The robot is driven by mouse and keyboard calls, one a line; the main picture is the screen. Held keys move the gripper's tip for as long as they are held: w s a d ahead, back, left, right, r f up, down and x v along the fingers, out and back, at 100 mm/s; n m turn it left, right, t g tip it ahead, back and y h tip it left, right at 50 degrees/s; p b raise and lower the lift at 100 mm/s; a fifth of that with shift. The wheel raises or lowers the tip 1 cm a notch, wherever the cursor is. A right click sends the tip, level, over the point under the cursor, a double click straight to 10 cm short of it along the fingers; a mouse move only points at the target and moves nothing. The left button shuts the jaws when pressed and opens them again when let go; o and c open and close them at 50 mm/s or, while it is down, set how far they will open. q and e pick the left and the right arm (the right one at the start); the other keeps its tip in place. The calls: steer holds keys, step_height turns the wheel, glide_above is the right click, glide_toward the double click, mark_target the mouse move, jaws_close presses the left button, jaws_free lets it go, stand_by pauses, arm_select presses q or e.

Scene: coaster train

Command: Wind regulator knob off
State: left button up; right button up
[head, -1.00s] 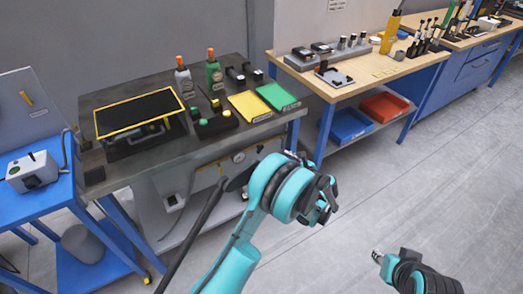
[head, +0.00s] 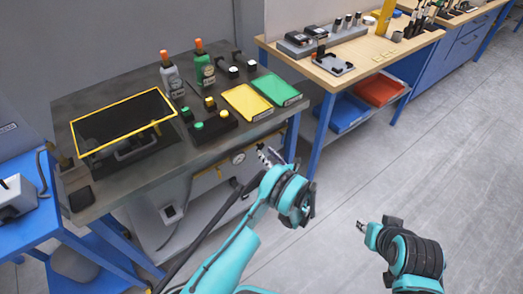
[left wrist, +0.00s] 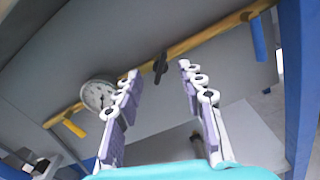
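In the left wrist view a small black knob (left wrist: 160,68), likely the regulator knob, sits on a brass pipe (left wrist: 205,37) under the workbench. A round white gauge (left wrist: 98,95) is on the same pipe, left of the knob. The gauge also shows in the head view (head: 239,158); I cannot make out the knob there. My left gripper (left wrist: 160,74) is open, its two fingers spread on either side of the knob in the picture; contact does not show. In the head view my left gripper (head: 267,156) is at the bench's front. My right gripper (head: 361,227) is over open floor, its opening unclear.
A blue bench leg (left wrist: 298,90) stands close on the right. The dark bench top (head: 75,200) holds a yellow-framed panel, bottles and trays. The floor at right is clear.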

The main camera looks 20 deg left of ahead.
mark_target(260, 147)
arm_select(q)
steer(key=shift+b+x, duration=0.35)
steer(key=shift+x, duration=1.4)
jaws_close()
steer(key=shift+n, duration=0.3)
steer(key=n, duration=2.6)
steer(key=shift+f, duration=0.15)
steer(key=shift+n, duration=0.3)
